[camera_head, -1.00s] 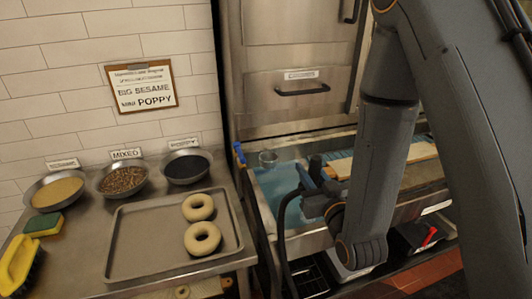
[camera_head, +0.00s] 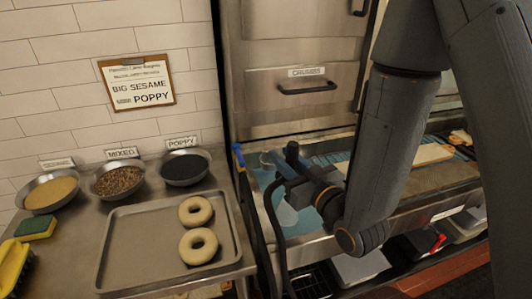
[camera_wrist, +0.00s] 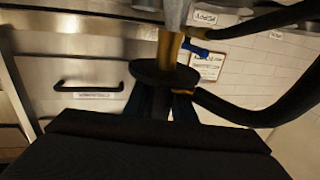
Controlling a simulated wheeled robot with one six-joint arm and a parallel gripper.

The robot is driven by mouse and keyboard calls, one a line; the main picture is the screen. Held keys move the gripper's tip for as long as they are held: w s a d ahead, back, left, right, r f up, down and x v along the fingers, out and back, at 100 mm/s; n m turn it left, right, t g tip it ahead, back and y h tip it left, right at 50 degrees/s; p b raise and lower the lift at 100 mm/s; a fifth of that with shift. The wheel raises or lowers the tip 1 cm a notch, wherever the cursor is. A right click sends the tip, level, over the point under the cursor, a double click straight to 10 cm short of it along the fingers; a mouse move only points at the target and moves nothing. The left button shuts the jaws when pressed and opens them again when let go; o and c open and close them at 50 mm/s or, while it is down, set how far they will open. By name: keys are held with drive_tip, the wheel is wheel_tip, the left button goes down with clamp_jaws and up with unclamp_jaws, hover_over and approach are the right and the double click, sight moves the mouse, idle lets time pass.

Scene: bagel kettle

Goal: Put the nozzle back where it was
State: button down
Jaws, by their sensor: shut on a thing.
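My gripper (camera_head: 300,180) is over the left part of the kettle trough (camera_head: 330,238), shut on the dark nozzle (camera_head: 292,154). The nozzle's black hose (camera_head: 272,215) loops down over the trough's front left side. In the wrist view my gripper (camera_wrist: 172,100) is partly hidden behind a black disc-shaped part; the nozzle (camera_wrist: 170,45) shows grey and yellow there, with the hose (camera_wrist: 250,112) curving off to the right. A blue fitting (camera_head: 238,154) sits at the trough's back left corner; whether it is the nozzle's holder I cannot tell.
Blue-looking water (camera_head: 265,180) lies in the trough, with boards (camera_head: 425,155) on its right. A steel cabinet (camera_head: 300,85) stands behind. On the left counter are a tray (camera_head: 125,245) with two bagels and bowls of toppings (camera_head: 185,168). Bins stand below on the right.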

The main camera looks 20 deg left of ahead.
drive_tip(key=w+a+b, duration=0.3)
drive_tip(key=w+b, duration=0.2)
drive_tip(key=b, duration=0.7)
drive_tip(key=shift+w, duration=0.25)
drive_tip(key=shift+w+a+b, duration=0.1)
drive_tip(key=shift+a+b, duration=0.05)
drive_tip(key=shift+b, duration=0.45)
drive_tip(key=w+a+p, duration=0.1)
drive_tip(key=w+a, duration=0.1)
drive_tip(key=w, duration=0.1)
drive_tip(key=w+a+f, duration=0.1)
drive_tip(key=w+a, duration=0.1)
drive_tip(key=w, duration=0.1)
drive_tip(key=w+a+p, duration=0.1)
drive_tip(key=w+a, duration=0.1)
drive_tip(key=w, duration=0.1)
drive_tip(key=shift+w+f+p, duration=0.25)
drive_tip(key=shift+f+p, duration=0.05)
drive_tip(key=shift+p, duration=0.05)
drive_tip(key=shift+f+p, duration=0.4)
drive_tip(key=shift+f, duration=2)
drive_tip(key=shift+w+p, duration=0.15)
drive_tip(key=shift+p, duration=0.25)
